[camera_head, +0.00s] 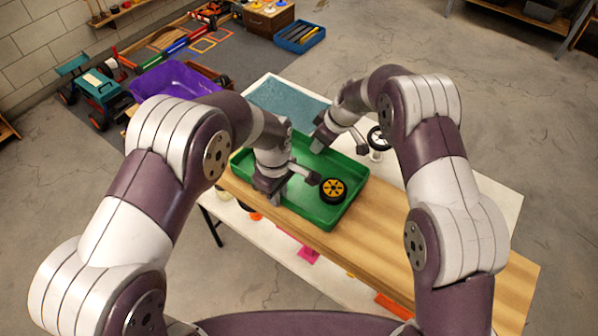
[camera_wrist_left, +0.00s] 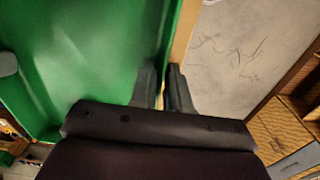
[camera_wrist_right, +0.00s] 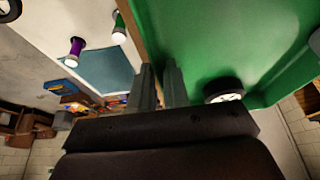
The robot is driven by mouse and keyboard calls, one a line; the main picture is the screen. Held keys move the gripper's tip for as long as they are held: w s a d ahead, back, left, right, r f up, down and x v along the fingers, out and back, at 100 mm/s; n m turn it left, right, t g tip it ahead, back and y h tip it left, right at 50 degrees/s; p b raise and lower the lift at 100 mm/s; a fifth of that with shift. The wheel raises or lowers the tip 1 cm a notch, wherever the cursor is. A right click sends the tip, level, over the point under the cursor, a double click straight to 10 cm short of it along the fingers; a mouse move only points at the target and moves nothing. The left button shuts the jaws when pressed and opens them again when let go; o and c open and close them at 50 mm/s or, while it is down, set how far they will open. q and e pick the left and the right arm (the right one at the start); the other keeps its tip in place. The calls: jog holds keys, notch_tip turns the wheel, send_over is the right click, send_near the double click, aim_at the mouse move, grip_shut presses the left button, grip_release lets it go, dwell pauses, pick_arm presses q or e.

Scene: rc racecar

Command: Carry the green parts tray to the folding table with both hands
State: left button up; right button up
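The green parts tray (camera_head: 325,223) lies over the wooden top, with a black wheel with a yellow hub (camera_head: 333,190) inside. My left gripper (camera_head: 277,198) is at its near left wall. In the left wrist view, its fingers (camera_wrist_left: 162,88) are close together on both sides of the tray wall. My right gripper (camera_head: 317,146) is at the far wall. In the right wrist view, its fingers (camera_wrist_right: 159,85) also close around the wall, with the wheel (camera_wrist_right: 224,90) beside them inside the tray. I cannot tell whether the tray is lifted.
The wooden top (camera_head: 425,255) runs to the lower right, clear beyond the tray. A purple bin (camera_head: 175,82) stands at left. Floor is open at right.

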pick_arm(q)
grip_shut()
pick_arm(e)
grip_shut()
